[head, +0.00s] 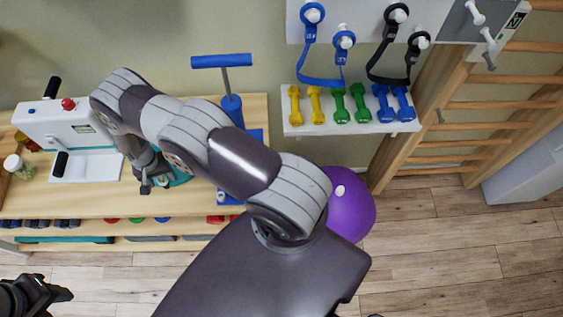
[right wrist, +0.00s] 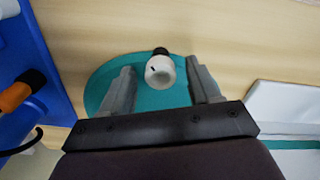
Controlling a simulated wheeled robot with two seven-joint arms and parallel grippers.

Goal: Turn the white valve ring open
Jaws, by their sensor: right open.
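In the right wrist view, the white valve ring (right wrist: 158,75) is a small white round piece with a dark part at its far side. It sits above a teal round base (right wrist: 101,77) on the wooden top. My right gripper (right wrist: 160,68) is open, with one finger on each side of the ring and gaps visible. In the head view, my right gripper (head: 152,186) is over the bench beside the teal base (head: 181,179); the ring is hidden there. My left gripper (head: 60,294) is at the bottom left corner, partly cut off, its jaws unclear.
The wooden bench (head: 75,200) also holds a white machine (head: 90,125) with a red knob, a jar (head: 14,163) and a blue stand (head: 232,105). A dumbbell shelf (head: 352,128) is at the back.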

